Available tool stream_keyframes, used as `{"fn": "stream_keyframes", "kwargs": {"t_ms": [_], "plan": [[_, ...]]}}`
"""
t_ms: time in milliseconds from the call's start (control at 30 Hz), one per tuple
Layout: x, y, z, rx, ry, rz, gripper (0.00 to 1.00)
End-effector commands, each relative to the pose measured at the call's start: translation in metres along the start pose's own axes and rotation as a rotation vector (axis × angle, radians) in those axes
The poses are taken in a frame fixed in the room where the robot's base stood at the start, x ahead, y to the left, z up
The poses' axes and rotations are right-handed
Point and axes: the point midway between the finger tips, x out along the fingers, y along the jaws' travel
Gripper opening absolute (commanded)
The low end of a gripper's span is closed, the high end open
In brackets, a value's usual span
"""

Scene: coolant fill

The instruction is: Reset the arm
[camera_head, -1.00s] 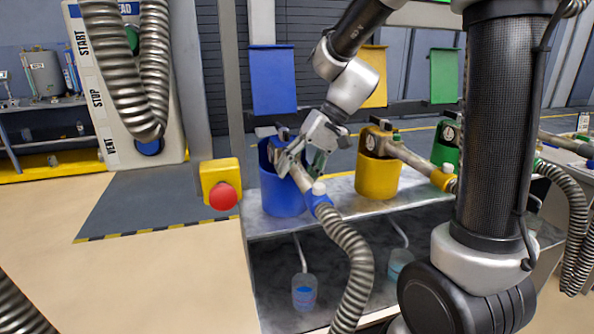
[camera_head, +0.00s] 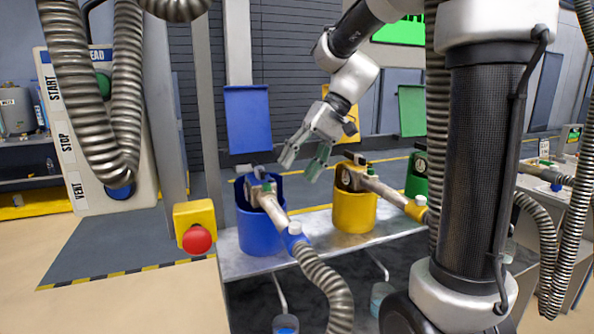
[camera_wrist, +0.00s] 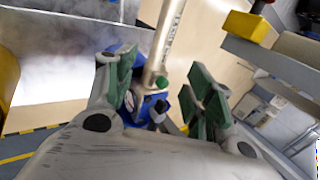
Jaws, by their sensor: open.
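My gripper (camera_head: 305,160) is open and empty in the head view. It is in the air above and a little right of the blue holder (camera_head: 258,232), clear of the nozzle. The blue-collared filling nozzle (camera_head: 272,206) rests in the blue holder, with its grey hose hanging from it to the lower right. In the wrist view my open gripper (camera_wrist: 166,95) has its green-padded fingers spread wide. The nozzle (camera_wrist: 158,60) shows beyond and between the fingers, apart from them. The blue holder is partly hidden behind the fingers there.
A yellow holder (camera_head: 353,212) with its nozzle and a green holder (camera_head: 416,178) stand to the right on the same metal bench (camera_head: 233,262). A red button on a yellow box (camera_head: 196,238) is at the left. A control panel (camera_head: 72,130) with hoses stands further left.

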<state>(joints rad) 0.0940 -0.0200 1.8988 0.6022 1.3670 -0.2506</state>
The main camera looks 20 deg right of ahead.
Motion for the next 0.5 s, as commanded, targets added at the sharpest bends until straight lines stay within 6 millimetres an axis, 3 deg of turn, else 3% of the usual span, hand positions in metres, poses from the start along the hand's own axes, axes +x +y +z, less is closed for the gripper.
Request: {"fn": "stream_keyframes", "kwargs": {"t_ms": [367,500], "plan": [[0.0,0.001,-0.003,0.018,0.01,0.004,0.54],[0.009,0.034,0.002,0.085,0.024,0.099,0.54]]}}
